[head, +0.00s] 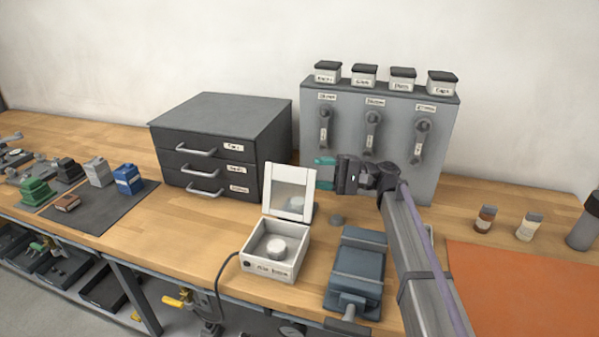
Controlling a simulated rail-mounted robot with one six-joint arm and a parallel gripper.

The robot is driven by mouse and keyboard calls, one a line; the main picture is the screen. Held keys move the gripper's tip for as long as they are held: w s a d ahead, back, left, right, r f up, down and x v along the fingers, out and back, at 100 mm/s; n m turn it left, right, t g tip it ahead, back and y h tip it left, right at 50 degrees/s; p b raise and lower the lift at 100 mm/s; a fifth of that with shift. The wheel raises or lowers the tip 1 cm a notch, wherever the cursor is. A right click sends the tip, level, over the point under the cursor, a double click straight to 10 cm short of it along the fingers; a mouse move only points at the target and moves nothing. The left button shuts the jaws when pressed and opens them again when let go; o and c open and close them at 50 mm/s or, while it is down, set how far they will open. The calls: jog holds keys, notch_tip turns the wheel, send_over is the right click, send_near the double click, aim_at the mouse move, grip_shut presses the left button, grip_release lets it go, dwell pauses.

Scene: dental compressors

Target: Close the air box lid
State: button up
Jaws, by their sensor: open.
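The air box (271,262) is a small white box on the wooden bench, with a round pale piece inside and a label on its front. Its lid (290,191) stands open and upright at the back edge, with a grey window in its middle. My gripper (322,174) has teal fingertips and is open. In the picture it is just above and right of the lid's top right corner. No contact with the lid can be made out. Its jaws hold nothing that I can see.
A dark drawer cabinet (222,146) stands behind left, and a grey panel (381,137) with several handles and jars stands behind my gripper. A blue-grey vise (356,268) sits right of the box. A black cable runs from the box. An orange mat (530,290) lies at right.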

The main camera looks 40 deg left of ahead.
aim_at(300, 172)
jog(key=x, duration=0.5)
jog(key=shift+s+a, duration=0.2)
jog(key=shift+a, duration=0.1)
jog(key=shift+c, duration=0.2)
grip_shut()
